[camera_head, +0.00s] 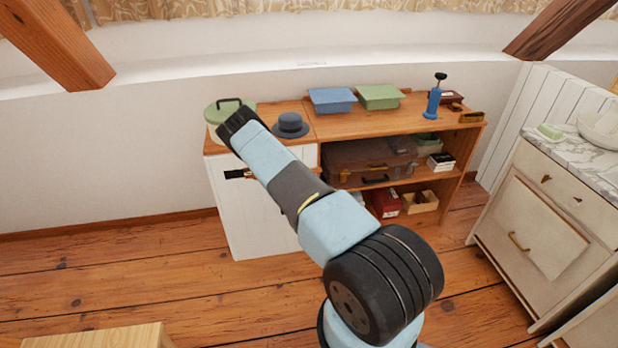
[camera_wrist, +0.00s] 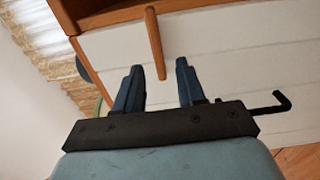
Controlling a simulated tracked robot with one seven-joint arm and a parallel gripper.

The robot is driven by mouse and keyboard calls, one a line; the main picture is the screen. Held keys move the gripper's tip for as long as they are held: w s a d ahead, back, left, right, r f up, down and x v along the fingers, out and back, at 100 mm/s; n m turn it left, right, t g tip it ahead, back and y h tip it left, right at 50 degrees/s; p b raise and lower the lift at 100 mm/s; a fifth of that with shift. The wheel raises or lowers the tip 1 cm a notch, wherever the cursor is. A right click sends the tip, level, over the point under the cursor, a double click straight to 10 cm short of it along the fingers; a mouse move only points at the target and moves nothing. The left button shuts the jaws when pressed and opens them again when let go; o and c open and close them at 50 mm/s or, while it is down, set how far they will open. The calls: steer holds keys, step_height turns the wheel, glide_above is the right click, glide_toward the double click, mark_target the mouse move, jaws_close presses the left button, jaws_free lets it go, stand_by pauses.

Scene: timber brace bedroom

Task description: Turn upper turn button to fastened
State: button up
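The turn button is a long wooden bar (camera_wrist: 155,45) at the white door of the low cabinet. In the wrist view its upper end overlaps the brown wooden edge strip (camera_wrist: 110,18), and its lower end lies over the white door (camera_wrist: 240,60). My gripper (camera_wrist: 158,75) is open, with two dark blue fingers. The bar's lower end appears in the gap between the fingertips; no contact is clear.
A black hooked rod (camera_wrist: 272,104) shows right of my gripper in the wrist view. On the cabinet top are a green lidded pot (camera_head: 213,112), a dark hat (camera_head: 290,125) and blue (camera_head: 332,99) and green boxes (camera_head: 379,96). Open shelves with a case (camera_head: 365,160) stand to the right.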

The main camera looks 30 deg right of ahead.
steer(key=v, duration=0.9)
steer(key=shift+w, duration=0.1)
steer(key=w+a+r+m+g+h, duration=0.1)
steer(key=w+r+m+g, duration=0.3)
steer(key=r, duration=0.4)
steer(key=w+a+r+m+g, duration=0.1)
steer(key=w+a+r+m, duration=0.1)
steer(key=w+r+m, duration=0.5)
steer(key=s+a+r+m+g+y, duration=0.1)
steer(key=s+a+r+y, duration=0.2)
steer(key=r, duration=0.7)
steer(key=s+a+r+m+g, duration=0.1)
steer(key=s+a+r, duration=0.3)
steer(key=r, duration=0.6)
steer(key=s+a+r+m+g+y, duration=0.1)
steer(key=s+a+r+y, duration=0.15)
steer(key=s+r, duration=0.45)
steer(key=s+a+r+g+y, duration=0.1)
steer(key=s+a+r, duration=0.3)
steer(key=s+r, duration=0.4)
steer(key=s+a+r+g, duration=0.1)
steer(key=s+r, duration=0.2)
steer(key=s, duration=0.7)
steer(key=s+a+r+g, duration=0.1)
steer(key=s+a+r, duration=0.1)
steer(key=s, duration=0.9)
steer(key=shift+s+r+m+g, duration=0.3)
steer(key=shift+r+m+g, duration=0.1)
